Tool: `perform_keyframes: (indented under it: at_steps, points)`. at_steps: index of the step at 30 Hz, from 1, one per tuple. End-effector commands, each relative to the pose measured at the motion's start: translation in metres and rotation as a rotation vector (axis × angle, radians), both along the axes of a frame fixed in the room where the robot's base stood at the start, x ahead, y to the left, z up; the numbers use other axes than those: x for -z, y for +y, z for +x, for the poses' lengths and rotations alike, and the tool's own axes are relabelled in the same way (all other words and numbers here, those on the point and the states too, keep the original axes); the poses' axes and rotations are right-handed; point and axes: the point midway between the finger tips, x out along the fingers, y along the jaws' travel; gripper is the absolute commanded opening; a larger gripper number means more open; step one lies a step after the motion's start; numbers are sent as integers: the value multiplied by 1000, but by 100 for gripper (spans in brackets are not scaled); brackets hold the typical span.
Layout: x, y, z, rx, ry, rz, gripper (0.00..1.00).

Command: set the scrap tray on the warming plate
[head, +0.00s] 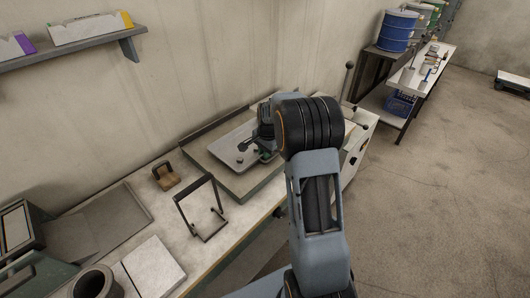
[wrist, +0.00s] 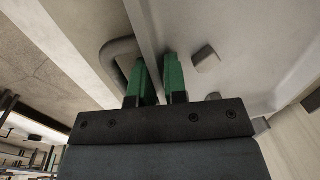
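A light grey tray (head: 232,150), which looks like the scrap tray, is on the far part of the bench, within a larger raised-edge surface. A few small dark pieces lie in it. My gripper (head: 256,146) is at its right side, partly hidden by my arm. In the wrist view the green fingers (wrist: 157,82) stand either side of the tray's thin wall (wrist: 146,25) and look closed on it. A grey block (wrist: 206,59) lies inside the tray, and a handle loop (wrist: 112,50) is outside it. I cannot tell for certain which flat surface is the warming plate.
A dark flat plate (head: 105,222) and a pale slab (head: 153,267) lie at the bench's near left. A thin upright frame (head: 203,210) and a small wooden block (head: 166,177) stand between them and the tray. A shelf (head: 70,47) overhangs the back left.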

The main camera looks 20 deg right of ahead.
Motion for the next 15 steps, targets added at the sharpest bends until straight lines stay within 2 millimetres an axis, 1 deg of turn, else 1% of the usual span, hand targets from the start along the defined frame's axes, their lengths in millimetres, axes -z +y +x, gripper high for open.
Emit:
perform_keyframes:
  at_steps: [1, 4, 11, 15]
  points:
    - [0, 0, 0, 0, 0, 0, 18]
    - [0, 0, 0, 0, 0, 0, 28]
    - [-1, 0, 0, 0, 0, 0, 28]
    - [-9, 0, 0, 0, -4, -1, 28]
